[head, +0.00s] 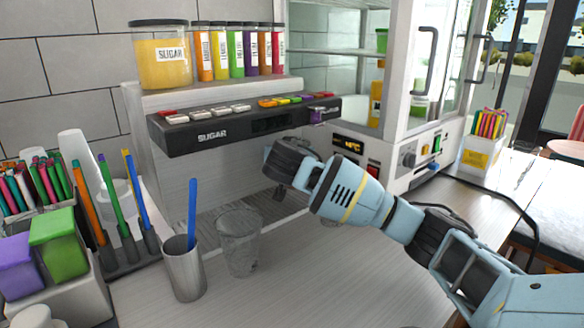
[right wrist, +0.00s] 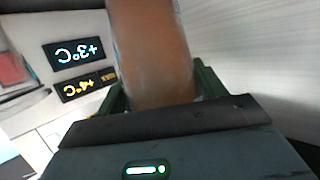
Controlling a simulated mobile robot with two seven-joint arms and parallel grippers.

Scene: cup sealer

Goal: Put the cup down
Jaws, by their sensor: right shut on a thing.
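In the right wrist view a brownish, see-through cup (right wrist: 150,50) stands between the green fingers of my right gripper, which is shut on it. In the head view my right gripper (head: 281,163) is under the front edge of the sugar dispenser (head: 225,128). The held cup is hidden there behind the gripper and wrist. Another cup, clear and empty-looking (head: 240,242), stands upright on the counter, left of and below the gripper. My left gripper is not in view.
A metal cup with a blue stick (head: 185,270) stands left of the clear cup. Pen holders and colored boxes (head: 58,240) fill the left side. A white machine with a display (head: 350,145) is behind my right arm. The counter (head: 300,285) in front is clear.

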